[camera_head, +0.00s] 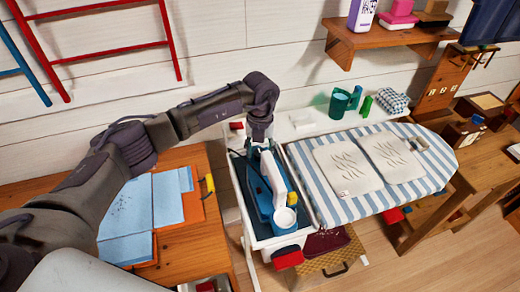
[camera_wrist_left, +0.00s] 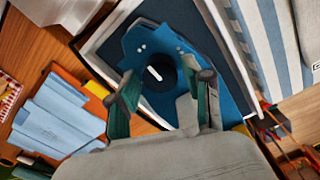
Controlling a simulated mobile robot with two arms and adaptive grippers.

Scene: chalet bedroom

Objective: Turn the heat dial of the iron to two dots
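The blue and white iron (camera_head: 257,198) lies on the dark rest at the left end of the ironing board. Its round dark dial (camera_wrist_left: 157,74) shows in the left wrist view, with a short white line running from upper left to lower right. Small white marks sit on the blue body above the dial; two dots seem to show at the upper left, but the others are too small to read. My left gripper (camera_head: 261,146) points down over the iron's far end. Its fingers (camera_wrist_left: 166,98) are apart, one on either side of the dial; contact is unclear. My right gripper is out of view.
The striped ironing board (camera_head: 330,209) carries two pale folded cloths. A wooden table (camera_head: 190,245) with blue folded cloths stands at left. Green containers (camera_head: 340,103) stand on a ledge behind the board. A wooden shelf (camera_head: 385,42) is above.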

